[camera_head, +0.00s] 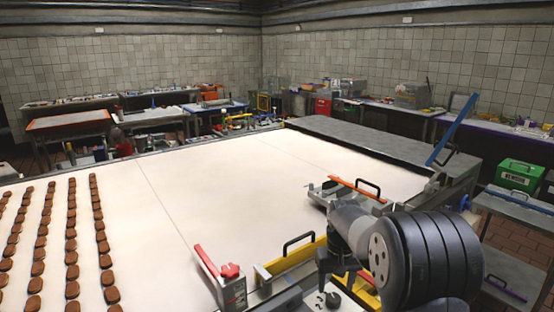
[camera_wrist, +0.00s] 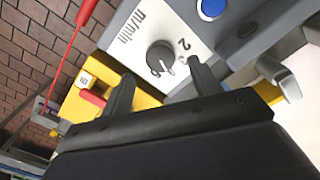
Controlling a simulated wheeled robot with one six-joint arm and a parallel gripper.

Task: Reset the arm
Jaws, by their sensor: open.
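My arm (camera_head: 415,255) reaches in from the right in the head view, bent low over the near edge of the white conveyor table. My gripper (camera_wrist: 162,82) is open, with its two dark fingers apart in the wrist view. A dark round knob (camera_wrist: 160,58) on a white panel marked "m/min" lies just beyond and between the fingertips. I cannot tell whether the fingers touch it. In the head view my gripper (camera_head: 337,282) points down over this control panel, and the arm hides part of the area.
The white conveyor (camera_head: 250,185) carries rows of brown biscuits (camera_head: 72,240) at left. A red-handled part (camera_head: 220,275) and a yellow housing (camera_head: 290,262) stand close by. A blue button (camera_wrist: 210,8) and a red lever (camera_wrist: 85,12) are near the gripper. A green box (camera_head: 520,175) sits at right.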

